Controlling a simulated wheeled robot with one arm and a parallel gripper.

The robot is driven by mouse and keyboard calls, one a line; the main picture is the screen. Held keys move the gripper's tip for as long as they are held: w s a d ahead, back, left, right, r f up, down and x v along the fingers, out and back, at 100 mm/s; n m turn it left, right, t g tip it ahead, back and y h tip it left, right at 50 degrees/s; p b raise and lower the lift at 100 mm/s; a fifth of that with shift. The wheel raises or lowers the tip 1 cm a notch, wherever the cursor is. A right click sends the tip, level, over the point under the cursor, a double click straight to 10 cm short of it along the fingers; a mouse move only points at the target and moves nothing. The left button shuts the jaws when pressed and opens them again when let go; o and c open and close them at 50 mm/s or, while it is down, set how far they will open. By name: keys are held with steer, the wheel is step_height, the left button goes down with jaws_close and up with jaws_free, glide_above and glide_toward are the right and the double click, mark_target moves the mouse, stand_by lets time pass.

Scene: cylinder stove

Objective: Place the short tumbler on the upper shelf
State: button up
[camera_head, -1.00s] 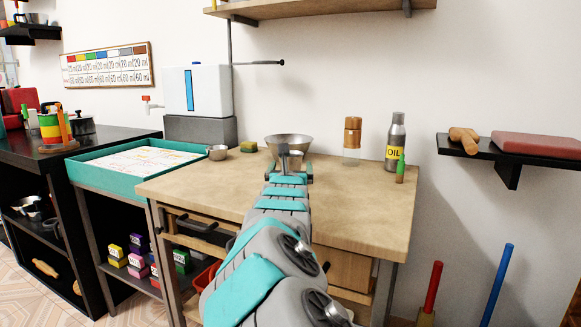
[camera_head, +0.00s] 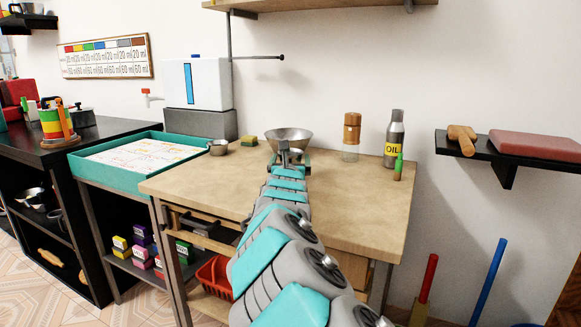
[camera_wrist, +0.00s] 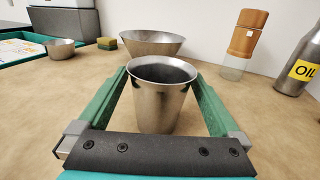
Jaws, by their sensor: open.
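The short tumbler (camera_wrist: 160,95) is a plain metal cup standing upright on the wooden worktop (camera_wrist: 60,120) in the wrist view. My gripper (camera_wrist: 162,75) is open, with one green finger on each side of the tumbler. The fingers reach alongside it, and I cannot tell whether either touches it. In the head view my gripper (camera_head: 289,160) is low over the back of the worktop, and the arm largely hides the tumbler. A wooden upper shelf (camera_head: 320,5) runs along the wall at the top edge; its upper surface is out of view.
A wide metal bowl (camera_head: 290,136) stands just behind the tumbler. A cork-topped jar (camera_head: 351,135) and an oil bottle (camera_head: 394,140) stand to the right. A small metal pot (camera_head: 218,147) and a sponge (camera_head: 249,141) are left. A black shelf (camera_head: 480,148) holds a red block.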

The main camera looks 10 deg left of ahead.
steer(key=c, duration=1.4)
steer(key=shift+o, duration=0.2)
step_height(320, 180, up, 18)
steer(key=p, duration=0.3)
